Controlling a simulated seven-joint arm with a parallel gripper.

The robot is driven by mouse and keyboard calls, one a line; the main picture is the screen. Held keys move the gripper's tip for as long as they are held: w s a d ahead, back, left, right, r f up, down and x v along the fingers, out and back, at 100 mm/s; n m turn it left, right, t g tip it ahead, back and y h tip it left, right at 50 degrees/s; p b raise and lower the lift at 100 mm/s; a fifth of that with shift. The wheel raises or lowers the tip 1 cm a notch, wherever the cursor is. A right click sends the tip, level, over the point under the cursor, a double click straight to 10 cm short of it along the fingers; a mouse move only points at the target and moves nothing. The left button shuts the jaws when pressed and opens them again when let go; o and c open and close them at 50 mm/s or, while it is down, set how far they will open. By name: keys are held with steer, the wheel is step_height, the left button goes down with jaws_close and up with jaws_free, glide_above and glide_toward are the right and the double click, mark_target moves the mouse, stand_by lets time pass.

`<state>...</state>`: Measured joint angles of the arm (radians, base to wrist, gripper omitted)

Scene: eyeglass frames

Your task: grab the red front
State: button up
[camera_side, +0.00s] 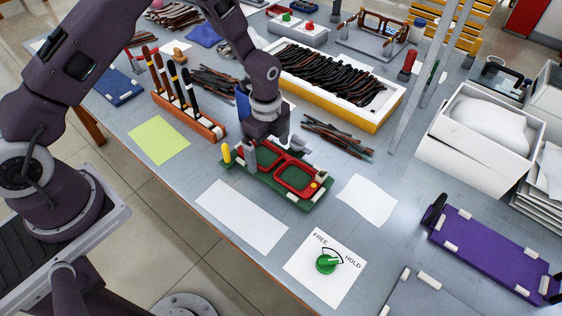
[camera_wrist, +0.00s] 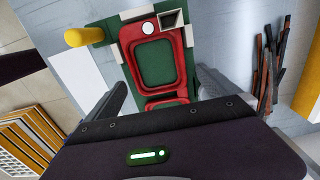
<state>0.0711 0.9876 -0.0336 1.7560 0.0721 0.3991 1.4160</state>
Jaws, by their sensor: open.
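The red front (camera_side: 296,180) is a red eyeglass front with two rims. It lies in a green fixture (camera_side: 262,182) on the grey table. In the wrist view one rim of the red front (camera_wrist: 181,48) shows whole and the other is partly hidden behind my gripper body. My gripper (camera_side: 268,148) points down over the left part of the fixture. In the wrist view its two fingers (camera_wrist: 160,92) stand apart on either side of the red front, with a gap to it. A yellow peg (camera_side: 226,153) stands at the fixture's left end.
A dial card (camera_side: 312,279) reads FREE and HOLD, its green knob (camera_side: 326,264) in front. White sheets (camera_side: 242,214) lie near the fixture. A tray of dark temples (camera_side: 330,90), a wooden rack (camera_side: 190,118) and a purple fixture (camera_side: 490,250) stand around.

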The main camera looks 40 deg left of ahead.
steer(key=shift+f, duration=0.45)
steer(key=c, duration=1.4)
steer(key=shift+r, duration=0.15)
steer(key=shift+c, duration=0.2)
step_height(320, 180, up, 10)
